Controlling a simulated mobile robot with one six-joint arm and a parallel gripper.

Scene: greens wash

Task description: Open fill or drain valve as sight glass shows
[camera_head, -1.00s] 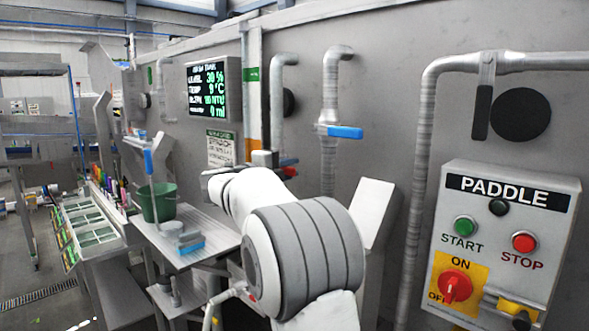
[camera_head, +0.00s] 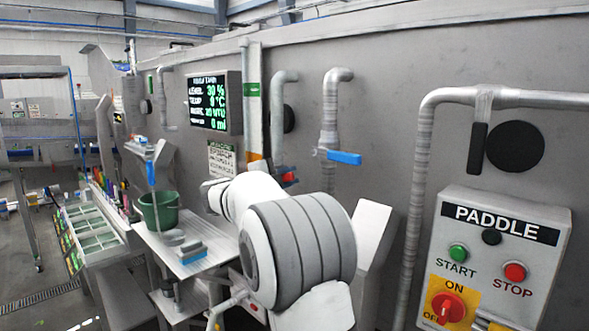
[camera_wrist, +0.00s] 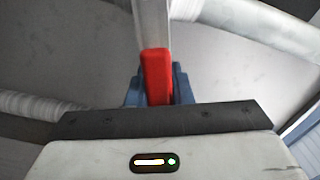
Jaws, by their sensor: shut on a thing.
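A red valve handle (camera_wrist: 156,72) stands between the blue fingers of my gripper (camera_wrist: 157,88) in the wrist view, and the gripper is shut on it. In the head view a small red part of a handle (camera_head: 289,177) shows beside my white arm, which hides the gripper there. A blue valve lever (camera_head: 344,157) sticks out sideways from a second grey pipe to the right. A vertical tube with a green band (camera_head: 252,90) and an orange band near its bottom stands left of the pipes. The display (camera_head: 208,101) reads level 30 %.
The PADDLE control box (camera_head: 498,262) with its buttons and red switch is at the right. A thick grey pipe (camera_head: 424,170) runs beside it. A green bucket (camera_head: 158,208) stands on a metal table (camera_head: 160,243) at the left. Floor shows at the far left.

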